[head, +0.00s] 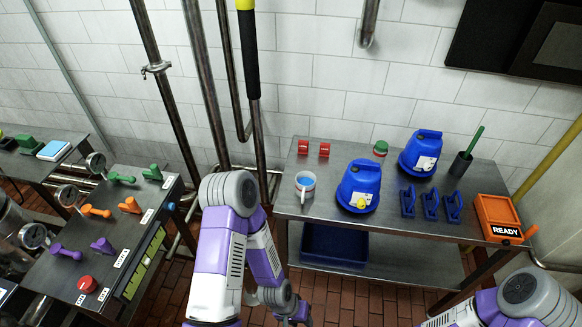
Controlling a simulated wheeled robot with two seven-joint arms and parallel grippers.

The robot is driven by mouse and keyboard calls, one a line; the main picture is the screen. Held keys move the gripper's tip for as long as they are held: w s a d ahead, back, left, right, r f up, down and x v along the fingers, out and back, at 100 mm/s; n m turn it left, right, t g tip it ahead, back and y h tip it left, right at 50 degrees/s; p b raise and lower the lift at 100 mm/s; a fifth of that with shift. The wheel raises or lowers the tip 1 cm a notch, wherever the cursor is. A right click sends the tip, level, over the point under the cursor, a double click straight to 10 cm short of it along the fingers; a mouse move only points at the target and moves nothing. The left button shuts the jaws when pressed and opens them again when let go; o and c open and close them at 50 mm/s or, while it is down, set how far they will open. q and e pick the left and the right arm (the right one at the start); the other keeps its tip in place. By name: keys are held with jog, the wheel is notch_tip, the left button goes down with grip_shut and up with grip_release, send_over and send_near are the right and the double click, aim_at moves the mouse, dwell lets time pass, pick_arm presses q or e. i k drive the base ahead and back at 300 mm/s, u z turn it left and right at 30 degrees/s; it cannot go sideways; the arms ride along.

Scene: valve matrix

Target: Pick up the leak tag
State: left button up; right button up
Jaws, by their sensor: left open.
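I cannot tell for sure which thing is the leak tag. Two small red pieces, a left one (303,146) and a right one (324,149) with pale marks, stand at the back left of the steel table (400,218). My left gripper (294,318) is low at the bottom edge of the picture, in front of the table and well apart from the red pieces. It is open; its fingertips are small and partly cut off. My right arm shows at the lower right, but its gripper is out of view.
A valve panel (100,235) stands left. Vertical pipes (165,90) rise behind my left arm.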

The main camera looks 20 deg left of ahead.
aim_at(303, 144)
jog(key=u, duration=0.1)
jog(key=k, duration=0.2)
jog(key=z, duration=1)
jog(key=i, duration=0.9)
jog(key=u, duration=2.2)
